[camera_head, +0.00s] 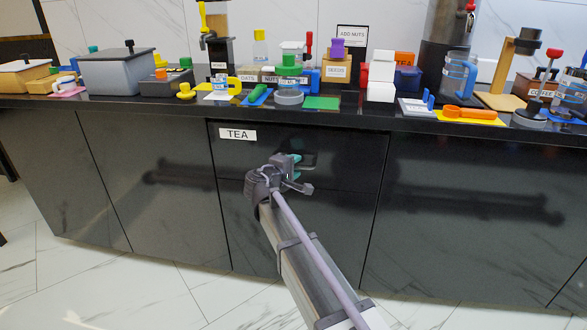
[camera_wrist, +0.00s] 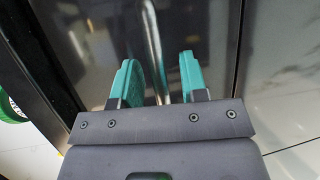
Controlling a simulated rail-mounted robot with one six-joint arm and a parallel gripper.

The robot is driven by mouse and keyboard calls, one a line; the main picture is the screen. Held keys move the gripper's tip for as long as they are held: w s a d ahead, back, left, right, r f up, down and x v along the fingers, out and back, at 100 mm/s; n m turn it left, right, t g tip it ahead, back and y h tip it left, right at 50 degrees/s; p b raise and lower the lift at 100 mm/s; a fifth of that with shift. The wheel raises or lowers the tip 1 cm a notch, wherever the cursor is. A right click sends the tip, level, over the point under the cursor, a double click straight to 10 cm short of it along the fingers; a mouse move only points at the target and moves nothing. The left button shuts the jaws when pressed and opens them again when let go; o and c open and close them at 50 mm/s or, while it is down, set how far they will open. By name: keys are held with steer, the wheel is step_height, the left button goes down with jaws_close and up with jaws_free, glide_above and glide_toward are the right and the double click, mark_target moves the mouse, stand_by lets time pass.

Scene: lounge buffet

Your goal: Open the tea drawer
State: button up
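The tea drawer (camera_head: 235,165) is a glossy black front under the counter, marked with a white TEA label (camera_head: 238,134). It looks closed, level with the fronts beside it. My gripper (camera_head: 296,166) is at the drawer front, right of and below the label. In the wrist view, my gripper's (camera_wrist: 160,78) two teal fingers stand apart. A slim metal bar handle (camera_wrist: 152,40) runs between them, with visible gaps on both sides. In the head view my gripper hides the handle.
The black counter (camera_head: 330,119) above is crowded with containers, cups, dispensers and colored pieces. A yellow card with an orange scoop (camera_head: 470,113) lies near its front edge. Dark closed panels flank the drawer. The marble floor (camera_head: 150,285) in front is clear.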

steer(key=shift+c, duration=0.3)
jaws_close()
